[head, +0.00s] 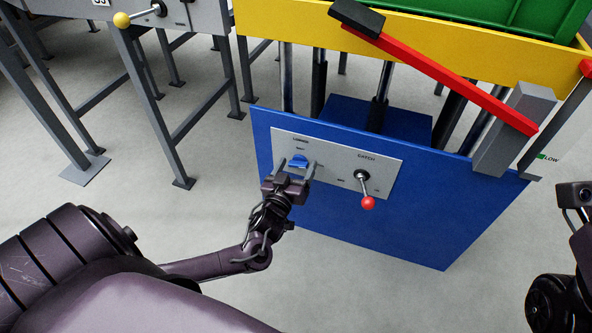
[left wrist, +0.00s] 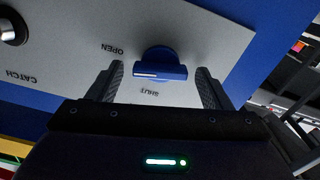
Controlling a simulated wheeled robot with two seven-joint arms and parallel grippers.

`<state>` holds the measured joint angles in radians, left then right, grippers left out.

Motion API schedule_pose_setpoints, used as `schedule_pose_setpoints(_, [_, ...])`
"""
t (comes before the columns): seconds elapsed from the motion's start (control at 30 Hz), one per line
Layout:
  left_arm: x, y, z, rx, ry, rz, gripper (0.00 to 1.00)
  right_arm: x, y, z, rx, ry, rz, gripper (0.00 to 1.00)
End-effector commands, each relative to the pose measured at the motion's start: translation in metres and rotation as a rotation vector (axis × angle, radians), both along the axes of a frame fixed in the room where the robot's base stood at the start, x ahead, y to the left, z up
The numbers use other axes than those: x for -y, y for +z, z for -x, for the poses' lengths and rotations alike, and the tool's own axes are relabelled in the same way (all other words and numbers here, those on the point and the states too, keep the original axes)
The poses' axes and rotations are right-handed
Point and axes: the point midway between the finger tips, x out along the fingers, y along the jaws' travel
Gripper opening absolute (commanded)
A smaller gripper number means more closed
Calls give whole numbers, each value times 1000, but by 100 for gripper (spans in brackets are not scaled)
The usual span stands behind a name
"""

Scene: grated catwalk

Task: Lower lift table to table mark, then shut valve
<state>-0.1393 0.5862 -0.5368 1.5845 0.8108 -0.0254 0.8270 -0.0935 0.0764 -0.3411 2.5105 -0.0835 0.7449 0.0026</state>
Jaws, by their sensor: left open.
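The lift table has a yellow top frame (head: 290,25) on posts above a blue base (head: 400,235). A grey panel on the base carries the blue valve knob (head: 298,161) and a catch lever with a red ball (head: 367,202). My left gripper (head: 299,169) is at the knob, fingers open on either side of it. In the left wrist view the knob (left wrist: 162,66) sits between the fingertips, with OPEN and SHUT lettering beside it; finger contact is unclear. A green LOW mark (head: 541,156) shows at the right. My right arm is partly visible at the right edge; its fingers are unclear.
A long red bar (head: 440,75) with a black end slants across the yellow frame. A green tray (head: 520,18) rests on top. A grey-legged stand (head: 145,75) with a yellow-balled lever (head: 122,20) is at upper left. The floor left of the blue base is clear.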

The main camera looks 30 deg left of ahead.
Motion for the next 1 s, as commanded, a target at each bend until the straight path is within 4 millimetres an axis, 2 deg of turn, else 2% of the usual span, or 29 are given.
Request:
schedule_pose_setpoints(0.27, [-1,0,-2,-2,0,-1,73,0,1,0,3,0,0,33])
schedule_pose_setpoints(0.6, [0,0,-2,-1,0,-1,30,0,1,0,3,0,0,33])
schedule_pose_setpoints(0.63, [0,0,-2,-1,0,-1,28,0,1,0,3,0,0,33])
schedule_pose_setpoints(1.0, [-1,1,-1,15,1,73,28,0,4,0,0,2,-1,33])
